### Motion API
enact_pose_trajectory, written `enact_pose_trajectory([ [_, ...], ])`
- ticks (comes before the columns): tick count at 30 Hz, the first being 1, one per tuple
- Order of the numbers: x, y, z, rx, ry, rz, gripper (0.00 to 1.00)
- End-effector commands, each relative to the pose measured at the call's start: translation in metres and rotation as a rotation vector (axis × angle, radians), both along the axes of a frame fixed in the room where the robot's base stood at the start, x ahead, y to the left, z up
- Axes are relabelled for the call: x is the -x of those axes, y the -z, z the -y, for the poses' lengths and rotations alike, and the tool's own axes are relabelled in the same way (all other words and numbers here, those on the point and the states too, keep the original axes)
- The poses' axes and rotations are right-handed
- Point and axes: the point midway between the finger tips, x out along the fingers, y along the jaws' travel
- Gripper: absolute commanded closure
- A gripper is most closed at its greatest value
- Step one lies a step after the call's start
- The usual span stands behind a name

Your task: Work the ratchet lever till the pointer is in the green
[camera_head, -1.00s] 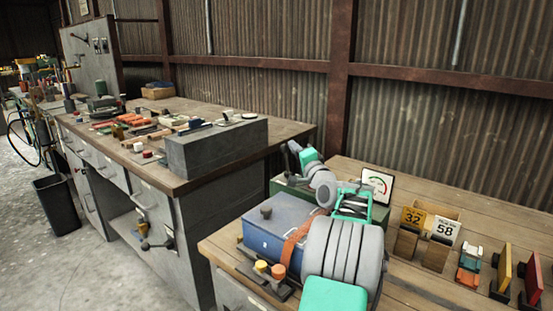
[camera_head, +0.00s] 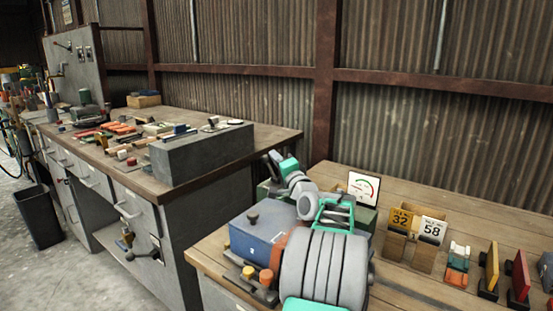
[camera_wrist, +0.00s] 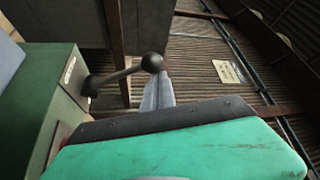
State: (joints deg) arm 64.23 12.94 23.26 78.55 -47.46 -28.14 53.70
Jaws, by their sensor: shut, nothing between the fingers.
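The ratchet lever (camera_wrist: 122,74) shows in the wrist view as a metal rod with a dark ball knob, slanting up from a dark pivot on the side of a green box (camera_wrist: 62,95). The green box is partly hidden behind my arm in the head view (camera_head: 366,216). My gripper (camera_wrist: 158,92) is shut and empty, its grey fingertips close to the knob; I cannot tell whether they touch. In the head view my gripper (camera_head: 273,158) is over the box's left end. A white gauge (camera_head: 363,188) with a coloured arc stands behind the box; its pointer is too small to read.
A blue box (camera_head: 255,238) with a dark knob and an orange strap stands left of my arm. Number cards (camera_head: 416,228) in a wooden holder and small coloured items stand to the right. A grey block (camera_head: 205,152) sits on the cluttered bench at left. The corrugated wall is behind.

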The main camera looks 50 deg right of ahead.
Motion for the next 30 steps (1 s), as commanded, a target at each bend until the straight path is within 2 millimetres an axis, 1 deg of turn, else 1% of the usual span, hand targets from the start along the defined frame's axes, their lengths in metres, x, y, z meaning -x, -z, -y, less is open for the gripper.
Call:
enact_pose_trajectory([
  [1, -0.003, 0.003, -0.003, -0.006, -0.01, -0.003, 1.0],
  [5, -0.003, 0.001, -0.004, -0.007, -0.011, -0.003, 1.0],
  [8, -0.003, -0.01, -0.003, -0.005, -0.011, 0.0, 1.0],
  [11, -0.001, -0.032, -0.002, 0.0, -0.007, 0.001, 1.0],
  [12, 0.003, -0.04, -0.003, 0.0, -0.004, 0.002, 1.0],
  [16, 0.021, -0.065, -0.015, 0.002, 0.002, 0.002, 1.0],
  [21, 0.042, -0.097, -0.033, 0.002, 0.006, 0.002, 1.0],
  [22, 0.048, -0.098, -0.038, 0.0, 0.005, 0.001, 1.0],
  [27, 0.076, -0.114, -0.065, 0.001, 0.006, 0.002, 1.0],
  [30, 0.089, -0.122, -0.079, 0.0, 0.004, 0.0, 1.0],
])
